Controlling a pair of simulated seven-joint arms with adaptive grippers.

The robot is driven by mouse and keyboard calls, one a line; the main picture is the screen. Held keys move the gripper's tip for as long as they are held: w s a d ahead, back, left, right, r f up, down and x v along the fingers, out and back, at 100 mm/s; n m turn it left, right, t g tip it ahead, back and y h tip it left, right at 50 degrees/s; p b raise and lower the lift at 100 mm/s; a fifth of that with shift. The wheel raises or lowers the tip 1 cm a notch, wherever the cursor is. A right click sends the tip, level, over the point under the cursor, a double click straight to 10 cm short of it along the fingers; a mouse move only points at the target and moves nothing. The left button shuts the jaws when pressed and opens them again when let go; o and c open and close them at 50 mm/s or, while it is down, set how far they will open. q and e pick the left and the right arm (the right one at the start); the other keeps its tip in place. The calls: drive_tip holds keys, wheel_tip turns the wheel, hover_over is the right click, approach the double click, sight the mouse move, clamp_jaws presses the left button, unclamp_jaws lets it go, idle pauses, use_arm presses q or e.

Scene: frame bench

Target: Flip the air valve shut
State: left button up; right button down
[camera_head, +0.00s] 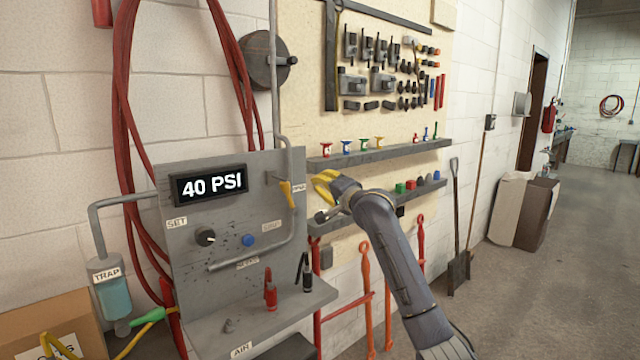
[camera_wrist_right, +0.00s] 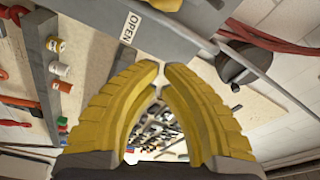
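The air valve has a yellow lever (camera_head: 287,194) at the upper right of the grey panel. It hangs down, tilted slightly to the right, beside a white label. In the right wrist view the label (camera_wrist_right: 130,28) reads OPEN, and a yellow piece that looks like the lever (camera_wrist_right: 166,4) is cut off by the top edge. My right gripper (camera_head: 315,184) is right of the lever, apart from it. Its yellow fingertips (camera_wrist_right: 162,68) nearly meet, with a thin gap and nothing held between them. My left gripper is not in view.
The grey panel (camera_head: 190,258) carries a 40 PSI display (camera_head: 209,186), a black knob (camera_head: 205,236), a blue button (camera_head: 249,240) and a pipe. A red lever (camera_head: 270,290) and a black lever (camera_head: 306,272) stand on its lower ledge. Shelves (camera_head: 380,153) with small parts lie behind my gripper.

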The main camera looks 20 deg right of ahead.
sight(299, 173)
drive_tip(key=shift+w+d+f+m, duration=0.15)
drive_tip(key=shift+w+d+m, duration=0.1)
drive_tip(key=shift+d+m, duration=0.15)
drive_tip(key=shift+w, duration=0.1)
drive_tip(key=x, duration=0.9)
drive_tip(key=shift+w+a, duration=0.15)
drive_tip(key=shift+w, duration=0.2)
drive_tip(key=shift+s+a+f, duration=0.1)
drive_tip(key=shift+a+f, duration=0.1)
drive_tip(key=shift+a, duration=0.1)
drive_tip(key=shift+s+a+f, duration=0.25)
drive_tip(key=shift+s+a, duration=0.2)
drive_tip(key=shift+a, duration=0.15)
drive_tip(key=shift+s+a+f, duration=0.25)
drive_tip(key=shift+s+a, duration=0.2)
drive_tip(key=shift+a, duration=0.2)
